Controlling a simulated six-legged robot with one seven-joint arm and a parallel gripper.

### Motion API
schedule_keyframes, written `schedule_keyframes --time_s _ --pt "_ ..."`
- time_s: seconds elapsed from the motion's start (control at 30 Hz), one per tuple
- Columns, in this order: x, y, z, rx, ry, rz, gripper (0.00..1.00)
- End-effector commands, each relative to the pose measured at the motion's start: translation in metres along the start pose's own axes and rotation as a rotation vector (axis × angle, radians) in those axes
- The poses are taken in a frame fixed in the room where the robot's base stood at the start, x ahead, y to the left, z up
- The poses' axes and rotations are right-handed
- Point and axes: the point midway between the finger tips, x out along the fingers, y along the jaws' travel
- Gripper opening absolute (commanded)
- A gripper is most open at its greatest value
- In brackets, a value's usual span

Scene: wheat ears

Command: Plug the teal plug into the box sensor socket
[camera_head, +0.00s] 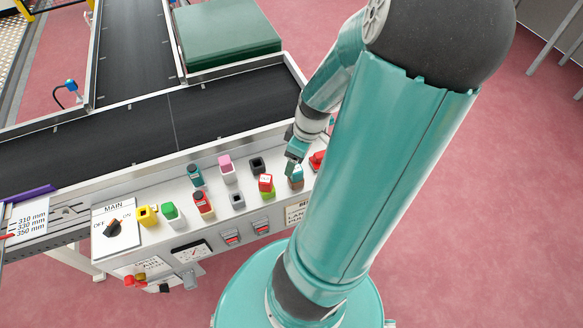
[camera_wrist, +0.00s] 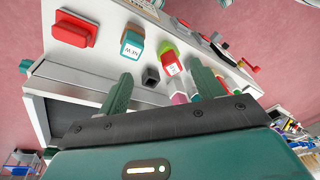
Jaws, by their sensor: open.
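A teal plug with a white label on top (camera_wrist: 132,43) stands on a brown base at the right part of the white panel. The same plug and base show in the head view (camera_head: 296,183), just below my gripper (camera_head: 293,160). A second teal block (camera_head: 194,175) stands farther left on the panel. In the wrist view my gripper (camera_wrist: 161,70) is open and empty, its fingers spread, with the labelled teal plug beyond the left fingertip and apart from it. I cannot tell which socket is the box sensor's; its label is not readable.
An empty black socket (camera_head: 257,165) and an empty grey socket (camera_head: 237,200) are on the panel. Close by stand a red plug on green (camera_head: 265,184), a pink block (camera_head: 226,165) and a red block (camera_wrist: 73,28). A dark conveyor (camera_head: 130,120) runs behind.

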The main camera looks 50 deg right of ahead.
Motion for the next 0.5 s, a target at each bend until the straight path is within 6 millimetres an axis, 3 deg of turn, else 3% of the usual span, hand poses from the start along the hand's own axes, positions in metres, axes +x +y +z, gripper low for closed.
schedule_keyframes --time_s 0.2,0.5 --pt "0.0 0.026 0.024 -0.03 0.143 0.036 0.67" --pt "0.0 0.04 0.032 -0.059 0.208 0.079 0.67"
